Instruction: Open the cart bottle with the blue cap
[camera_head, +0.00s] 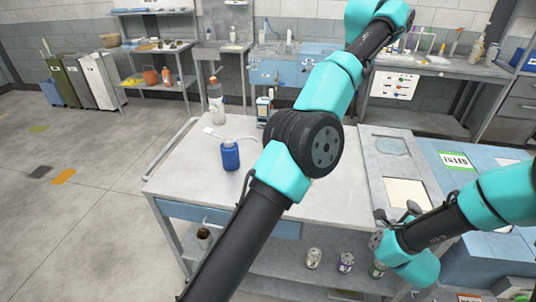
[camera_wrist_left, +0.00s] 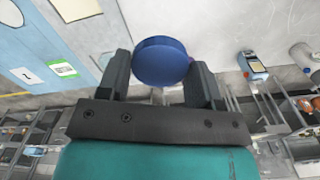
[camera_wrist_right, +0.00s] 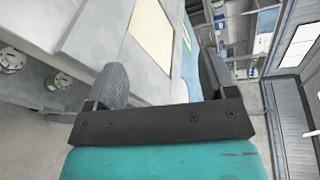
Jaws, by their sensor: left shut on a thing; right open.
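In the left wrist view a round blue cap (camera_wrist_left: 160,62) sits between the fingers of my left gripper (camera_wrist_left: 160,72), which is shut on it. It is seen end-on, and the bottle body under it cannot be made out. In the head view my left arm hides this gripper and the cap. My right gripper (camera_head: 408,213) is at the cart's right front side in the head view. The right wrist view shows its fingers (camera_wrist_right: 160,72) apart, with nothing between them.
The grey cart top (camera_head: 185,165) carries a blue bottle (camera_head: 230,156) with a white spout, a white bottle (camera_head: 215,100) and a small blue-and-white device (camera_head: 263,108). Jars (camera_head: 313,258) stand on the lower shelf. A blue surface with a green-and-white sign (camera_head: 456,161) lies right.

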